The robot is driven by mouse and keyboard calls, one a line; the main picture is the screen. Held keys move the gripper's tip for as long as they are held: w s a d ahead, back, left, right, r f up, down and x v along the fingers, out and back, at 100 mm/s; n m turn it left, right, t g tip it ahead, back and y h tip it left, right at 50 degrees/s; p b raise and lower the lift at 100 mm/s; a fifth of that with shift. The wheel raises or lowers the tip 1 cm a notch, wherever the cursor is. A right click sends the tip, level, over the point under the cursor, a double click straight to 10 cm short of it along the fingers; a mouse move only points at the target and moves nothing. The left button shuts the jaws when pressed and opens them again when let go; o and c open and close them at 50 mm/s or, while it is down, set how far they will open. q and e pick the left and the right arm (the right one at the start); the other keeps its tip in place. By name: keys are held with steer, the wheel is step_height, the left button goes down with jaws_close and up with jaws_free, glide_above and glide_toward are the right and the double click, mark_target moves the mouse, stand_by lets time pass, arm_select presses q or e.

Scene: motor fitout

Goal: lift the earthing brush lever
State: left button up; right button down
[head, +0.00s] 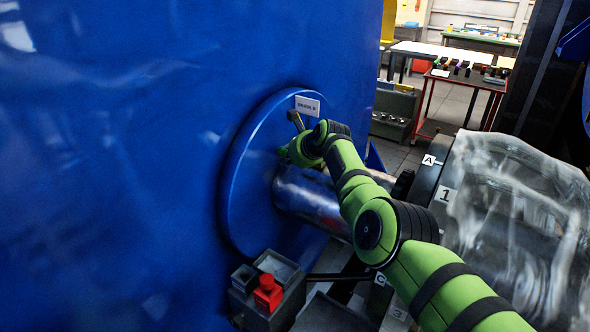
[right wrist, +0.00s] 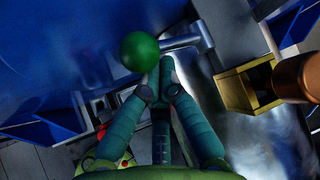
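The earthing brush lever shows in the right wrist view as a green ball knob (right wrist: 140,52) beside a grey bar (right wrist: 188,42), close to the blue casing. My right gripper (right wrist: 162,80) points at it, with its fingertips drawn near each other just below the knob and bar. I cannot tell whether the fingers touch or hold the lever. In the head view my right wrist is at the round blue flange (head: 245,180), under a white label plate (head: 307,105), and hides most of the lever and the fingers. My left gripper is out of view.
A steel shaft (head: 305,195) leaves the flange under my right forearm. A grey box with a red part (head: 268,292) stands below. A yellowish box bracket (right wrist: 232,92) is right of the gripper. A clear cover (head: 515,215) stands at right; a red table (head: 465,80) is behind.

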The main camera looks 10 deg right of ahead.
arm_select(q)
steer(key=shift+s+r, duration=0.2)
arm_select(e)
steer(key=shift+w+r, duration=0.15)
steer(key=shift+r, duration=0.55)
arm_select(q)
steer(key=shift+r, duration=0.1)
arm_select(e)
steer(key=shift+d+r, duration=0.1)
